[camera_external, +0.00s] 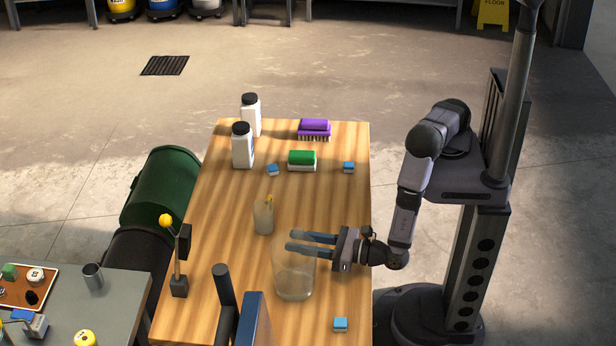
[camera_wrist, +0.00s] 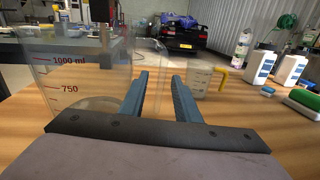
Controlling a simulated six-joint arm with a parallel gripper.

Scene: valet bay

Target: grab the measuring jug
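A large clear container (camera_external: 294,278) stands upright on the wooden table (camera_external: 335,215). Its red 1000 ml and 750 marks show at left in the wrist view (camera_wrist: 75,85). A smaller translucent jug (camera_external: 263,218) with a yellow handle stands farther back; it also shows right of the fingers in the wrist view (camera_wrist: 202,82). My gripper (camera_external: 291,241) is open, its fingers level and pointing left at the large container's upper rim. In the wrist view my fingers (camera_wrist: 160,78) are apart with nothing gripped between them. Whether one finger is inside the large container's rim or beside it, I cannot tell.
White bottles (camera_external: 243,148), a purple brush (camera_external: 314,128), a green brush (camera_external: 302,160) and small blue blocks (camera_external: 340,324) are on the table. A dark stand with a yellow ball (camera_external: 179,285) and a blue panel (camera_external: 252,322) stand at front left. The right middle of the table is clear.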

